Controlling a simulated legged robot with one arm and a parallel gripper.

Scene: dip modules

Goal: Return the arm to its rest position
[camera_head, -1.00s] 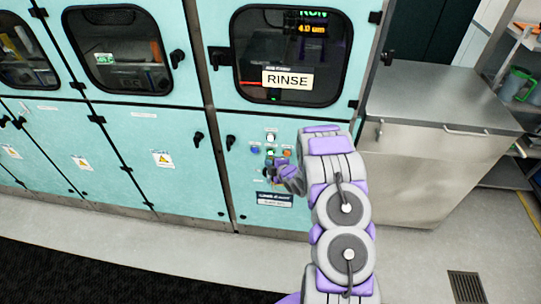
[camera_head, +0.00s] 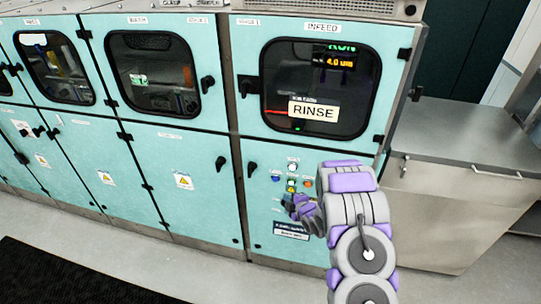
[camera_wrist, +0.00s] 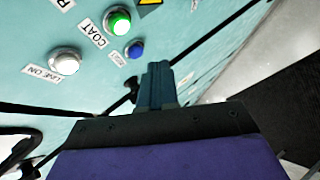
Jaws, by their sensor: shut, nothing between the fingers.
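My arm reaches up from the bottom right in the head view, and my gripper (camera_head: 301,208) is in front of the button panel of the teal machine (camera_head: 205,150). In the wrist view my gripper (camera_wrist: 160,72) shows as closed fingers with nothing between them. A green lit button (camera_wrist: 118,21), a white button (camera_wrist: 65,61) and a blue button (camera_wrist: 135,49) are on the panel beyond the fingers. The fingers appear apart from these buttons. Part of the panel is hidden behind my gripper in the head view.
A "RINSE" sign (camera_head: 313,110) is on the machine's right window. Door handles (camera_head: 252,168) stick out from the teal front. A steel cabinet (camera_head: 440,200) stands to the right. A dark mat (camera_head: 60,275) lies on the open grey floor at the lower left.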

